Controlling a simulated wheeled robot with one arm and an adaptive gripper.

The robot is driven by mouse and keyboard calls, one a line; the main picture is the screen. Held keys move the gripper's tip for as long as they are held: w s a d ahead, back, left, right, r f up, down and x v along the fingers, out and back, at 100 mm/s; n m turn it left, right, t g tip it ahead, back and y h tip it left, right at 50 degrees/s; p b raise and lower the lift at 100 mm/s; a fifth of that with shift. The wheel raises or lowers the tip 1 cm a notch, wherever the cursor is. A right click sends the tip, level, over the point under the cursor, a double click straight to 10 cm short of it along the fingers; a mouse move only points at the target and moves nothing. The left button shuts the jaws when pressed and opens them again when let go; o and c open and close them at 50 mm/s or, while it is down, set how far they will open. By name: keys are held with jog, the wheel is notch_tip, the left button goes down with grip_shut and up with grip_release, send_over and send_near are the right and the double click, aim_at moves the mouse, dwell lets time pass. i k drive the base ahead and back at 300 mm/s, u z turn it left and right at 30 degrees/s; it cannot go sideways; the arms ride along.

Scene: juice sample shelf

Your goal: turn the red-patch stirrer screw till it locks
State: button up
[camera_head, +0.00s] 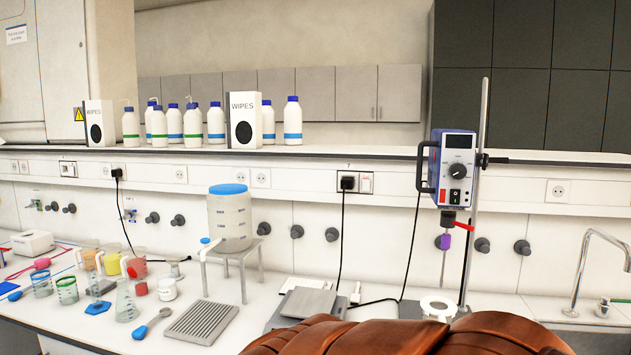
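The stirrer (456,170) is a blue and white box with a black dial, clamped to an upright metal rod (478,190) at the right. A red lever-like piece (463,226) sticks out just below the box, beside the chuck and near the rod. It is the red part closest to a screw, but it is too small to tell its exact form or whether it is tight. A thin shaft with a purple piece (444,241) hangs below. My gripper is not in view.
A white ring-shaped piece (438,307) lies below the stirrer. A balance (308,303), a stool (236,268) bearing a blue-lidded container (230,220), and several beakers and flasks stand to the left. A tap (590,260) is at right. A copper-brown shape covers the bottom edge.

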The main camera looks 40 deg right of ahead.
aim_at(484, 160)
jog(key=z, duration=2)
jog(key=k, duration=1.3)
jog(key=z, duration=0.9)
jog(key=i, duration=1.3)
jog(key=u, duration=0.55)
jog(key=i, duration=0.45)
jog(key=u, duration=0.45)
jog(key=k, duration=0.2)
jog(key=z, duration=0.05)
